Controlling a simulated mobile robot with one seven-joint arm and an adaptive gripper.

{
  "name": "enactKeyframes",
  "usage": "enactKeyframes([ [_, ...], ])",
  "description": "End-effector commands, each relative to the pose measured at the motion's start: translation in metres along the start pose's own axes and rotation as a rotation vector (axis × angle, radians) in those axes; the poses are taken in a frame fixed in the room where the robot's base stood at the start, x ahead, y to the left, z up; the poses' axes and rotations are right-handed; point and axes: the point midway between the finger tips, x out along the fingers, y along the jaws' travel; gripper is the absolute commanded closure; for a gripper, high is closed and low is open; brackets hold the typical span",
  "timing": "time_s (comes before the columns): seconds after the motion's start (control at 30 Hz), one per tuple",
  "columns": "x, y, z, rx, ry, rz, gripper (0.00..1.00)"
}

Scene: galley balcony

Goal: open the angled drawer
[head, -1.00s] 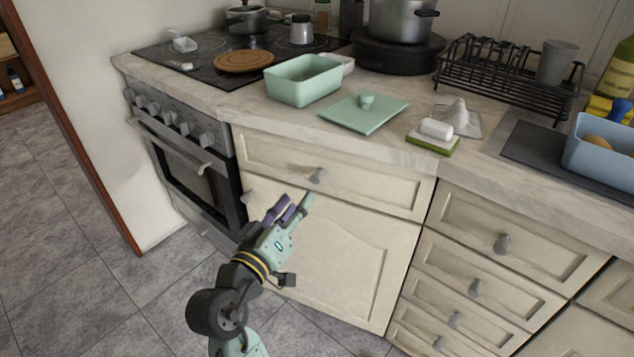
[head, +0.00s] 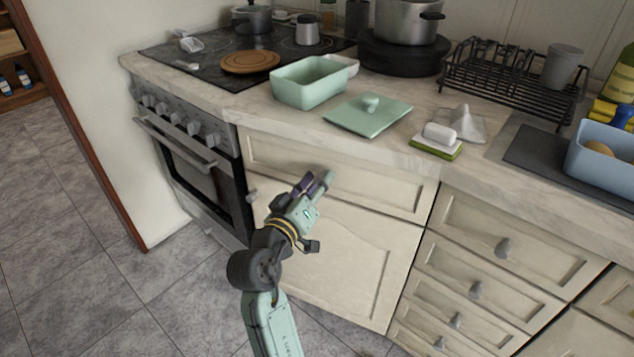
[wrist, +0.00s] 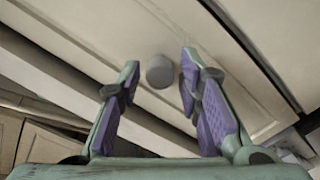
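The angled drawer (head: 378,194) is the wide cream drawer below the counter, between the oven and the drawer stack. Its front looks flush with the cabinet. My gripper (head: 317,181) is in front of the drawer, its fingers pointing at it. In the head view my fingers hide the drawer's knob. In the wrist view the round grey knob (wrist: 160,72) shows between the two open, purple-padded fingers, near their tips.
A cupboard door (head: 345,255) lies below the drawer. The oven (head: 195,165) is to the left, with a handle. A stack of drawers (head: 500,247) with knobs is to the right. The counter above holds a green dish (head: 308,85) and a green lid (head: 368,116).

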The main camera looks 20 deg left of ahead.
Motion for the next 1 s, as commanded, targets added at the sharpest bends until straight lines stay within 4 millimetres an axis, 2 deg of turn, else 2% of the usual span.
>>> enactKeyframes([
  [0.07,-0.0002,0.0,-0.0001,0.0,0.0,0.0,0.75],
  [0.43,-0.0003,0.0,-0.0001,0.0,0.0,0.0,1.0],
  [1.0,-0.0006,-0.0006,-0.0005,0.0,0.001,0.0,1.0],
])
